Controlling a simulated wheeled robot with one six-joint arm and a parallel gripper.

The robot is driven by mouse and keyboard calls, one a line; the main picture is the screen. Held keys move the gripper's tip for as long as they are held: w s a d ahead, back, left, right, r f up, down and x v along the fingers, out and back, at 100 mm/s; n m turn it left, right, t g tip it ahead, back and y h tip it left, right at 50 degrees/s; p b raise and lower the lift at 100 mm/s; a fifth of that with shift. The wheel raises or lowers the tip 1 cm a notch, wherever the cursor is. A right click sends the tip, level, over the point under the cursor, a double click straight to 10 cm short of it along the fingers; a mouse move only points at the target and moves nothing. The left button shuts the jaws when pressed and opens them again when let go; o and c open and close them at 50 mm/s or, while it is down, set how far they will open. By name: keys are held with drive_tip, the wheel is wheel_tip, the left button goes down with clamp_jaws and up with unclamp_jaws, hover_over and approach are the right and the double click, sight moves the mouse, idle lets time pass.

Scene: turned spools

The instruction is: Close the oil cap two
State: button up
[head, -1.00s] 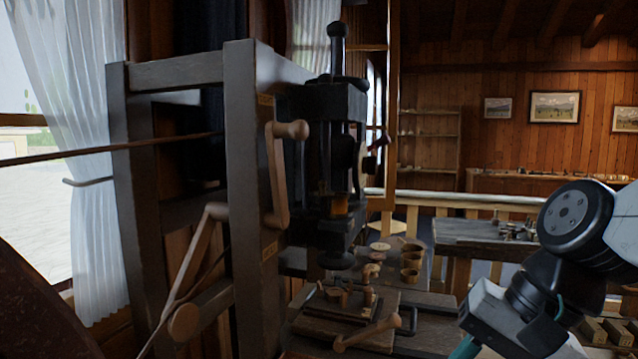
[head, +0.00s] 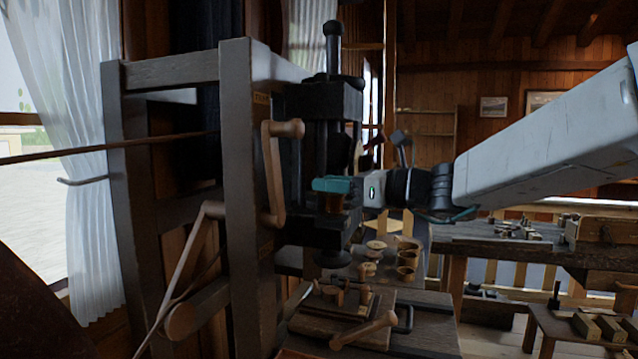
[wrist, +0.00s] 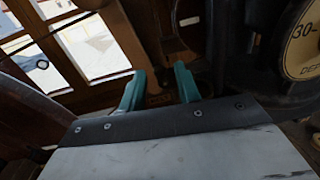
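A dark drilling machine (head: 342,104) on a grey wooden frame (head: 238,150) stands left of centre in the head view. My gripper (head: 326,185) reaches in from the right, level, with its teal fingers in front of the machine's spindle area. In the wrist view the two teal fingers (wrist: 160,88) stand apart with nothing clearly between them. A small brown cup-like part (head: 331,203) shows just below the fingers in the head view. I cannot make out which part is oil cap two; no label for it is readable.
Wooden crank handles (head: 274,170) stick out beside the machine. A bench (head: 420,325) below holds several turned wooden pieces. In the wrist view a round depth dial (wrist: 303,42) is close on the right, and a window (wrist: 80,45) is at upper left.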

drive_tip(key=shift+x, duration=1.45)
clamp_jaws()
drive_tip(key=shift+d+n+g, duration=0.15)
drive_tip(key=shift+n+g, duration=0.15)
drive_tip(key=shift+g, duration=0.1)
drive_tip(key=n+g, duration=0.1)
drive_tip(key=g, duration=0.1)
drive_tip(key=d+n+g+y, duration=0.1)
drive_tip(key=n+g, duration=0.1)
drive_tip(key=g, duration=0.1)
drive_tip(key=n+g+y, duration=0.1)
drive_tip(key=n+g, duration=0.1)
drive_tip(key=g, duration=0.1)
drive_tip(key=shift+w+d+f, duration=0.1)
drive_tip(key=shift+w+d, duration=0.05)
drive_tip(key=shift+d, duration=0.2)
drive_tip(key=shift+w+d+n+g+h, duration=0.1)
drive_tip(key=shift+d+n+g+h, duration=0.15)
drive_tip(key=shift+n+g, duration=0.75)
drive_tip(key=shift+w+d+n+g+h, duration=0.25)
drive_tip(key=shift+n+g, duration=0.35)
drive_tip(key=shift+g, duration=0.75)
drive_tip(key=shift+s+d+n+g+h, duration=0.1)
drive_tip(key=shift+n+g+h, duration=0.2)
drive_tip(key=shift+n+g, duration=0.7)
drive_tip(key=shift+g, duration=0.25)
